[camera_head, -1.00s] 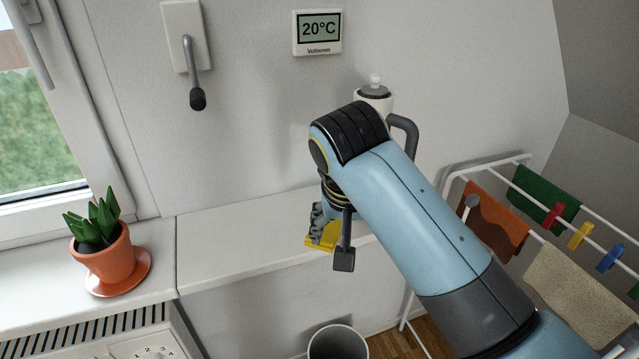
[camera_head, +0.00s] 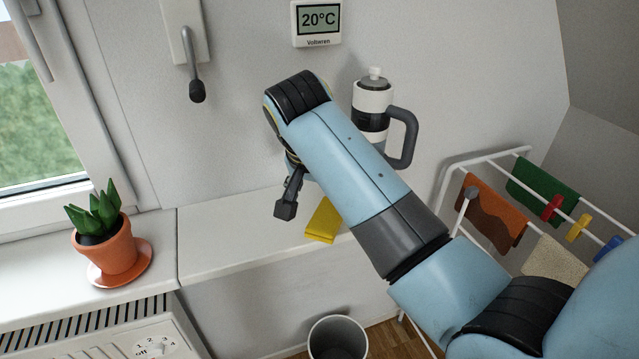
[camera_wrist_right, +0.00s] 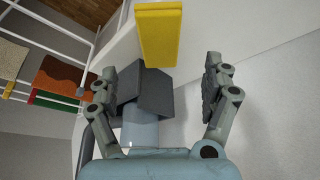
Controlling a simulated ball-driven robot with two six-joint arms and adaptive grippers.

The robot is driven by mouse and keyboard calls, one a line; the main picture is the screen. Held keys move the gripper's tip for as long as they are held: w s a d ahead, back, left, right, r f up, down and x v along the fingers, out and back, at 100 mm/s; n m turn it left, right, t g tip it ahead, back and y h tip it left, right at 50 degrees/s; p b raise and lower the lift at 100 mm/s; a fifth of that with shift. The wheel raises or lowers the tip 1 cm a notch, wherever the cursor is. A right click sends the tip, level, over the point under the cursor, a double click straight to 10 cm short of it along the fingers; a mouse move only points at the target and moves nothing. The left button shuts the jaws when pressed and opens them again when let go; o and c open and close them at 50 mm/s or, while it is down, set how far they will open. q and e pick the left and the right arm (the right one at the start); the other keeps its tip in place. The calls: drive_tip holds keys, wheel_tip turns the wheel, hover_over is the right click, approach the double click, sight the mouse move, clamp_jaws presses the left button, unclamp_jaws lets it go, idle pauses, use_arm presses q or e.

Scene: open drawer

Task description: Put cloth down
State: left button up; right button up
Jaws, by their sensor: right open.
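The yellow cloth (camera_head: 323,221) lies folded on the white ledge (camera_head: 235,240), near its front edge. It also shows in the right wrist view (camera_wrist_right: 159,35), beyond the fingertips. My right gripper (camera_wrist_right: 162,80) is open and empty, its two fingers spread wide and apart from the cloth. In the head view, my right arm hides most of the gripper (camera_head: 290,195), which is left of the cloth. My left gripper is in neither view.
A white and black jug with a grey handle (camera_head: 405,140) stands behind my right arm. A potted plant (camera_head: 106,245) stands on the sill at left. A bin (camera_head: 338,338) is below the ledge. A drying rack (camera_head: 490,158) with cloths is at right.

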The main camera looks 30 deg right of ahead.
sight(328, 215)
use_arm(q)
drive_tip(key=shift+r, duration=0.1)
use_arm(e)
drive_tip(key=x, duration=0.7)
drive_tip(key=shift+w+f, duration=0.1)
drive_tip(key=shift+f, duration=0.2)
